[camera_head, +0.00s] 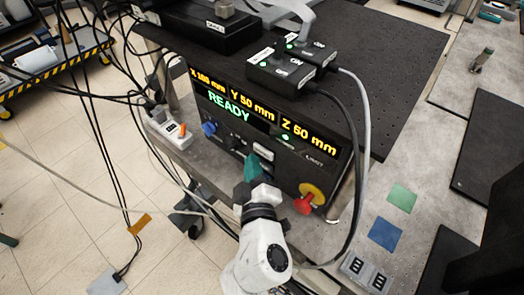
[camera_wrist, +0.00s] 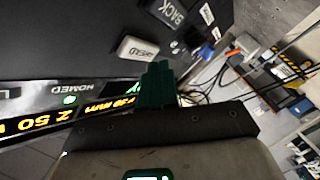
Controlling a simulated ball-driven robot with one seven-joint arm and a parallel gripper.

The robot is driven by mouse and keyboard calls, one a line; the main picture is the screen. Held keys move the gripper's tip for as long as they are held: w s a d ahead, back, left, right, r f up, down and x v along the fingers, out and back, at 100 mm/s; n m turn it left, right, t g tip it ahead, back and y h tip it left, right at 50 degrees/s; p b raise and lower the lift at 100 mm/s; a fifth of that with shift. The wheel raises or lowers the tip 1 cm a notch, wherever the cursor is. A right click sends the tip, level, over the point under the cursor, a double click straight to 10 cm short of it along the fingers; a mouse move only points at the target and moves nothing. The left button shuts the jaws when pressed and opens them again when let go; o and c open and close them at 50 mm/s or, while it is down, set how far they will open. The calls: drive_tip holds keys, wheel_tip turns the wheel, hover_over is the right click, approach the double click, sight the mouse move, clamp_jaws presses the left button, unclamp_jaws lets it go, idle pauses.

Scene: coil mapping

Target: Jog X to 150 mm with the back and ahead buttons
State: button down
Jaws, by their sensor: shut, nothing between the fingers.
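The control panel (camera_head: 280,165) shows orange X, Y and Z readouts. The X readout (camera_head: 207,80) reads about 100 mm; its last digit is hard to read. The white AHEAD button (camera_wrist: 140,49) and the dark BACK button (camera_wrist: 167,12) show in the wrist view. The AHEAD button (camera_head: 264,150) also shows in the head view, just above my gripper (camera_head: 259,163). My gripper's green fingers (camera_wrist: 158,70) are shut and empty, close to the AHEAD button; I cannot tell whether they touch it.
A red stop knob (camera_head: 305,204) on a yellow base is at the panel's lower right. A blue knob (camera_head: 209,128) is at its left. Black boxes (camera_head: 281,72) with cables sit on top. A cable (camera_head: 358,170) hangs past the panel's right side.

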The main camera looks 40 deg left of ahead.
drive_tip(key=shift+w, duration=0.15)
drive_tip(key=shift+w, duration=0.25)
drive_tip(key=shift+w+d, duration=0.1)
drive_tip(key=shift+w, duration=0.3)
idle(0.6)
drive_tip(key=shift+s, duration=0.85)
drive_tip(key=shift+b, duration=0.3)
drive_tip(key=shift+s+a+b, duration=0.15)
drive_tip(key=shift+s+b, duration=0.3)
drive_tip(key=shift+s, duration=0.8)
drive_tip(key=shift+s+a+b, duration=0.15)
drive_tip(key=shift+s+b, duration=0.25)
drive_tip(key=shift+s, duration=0.85)
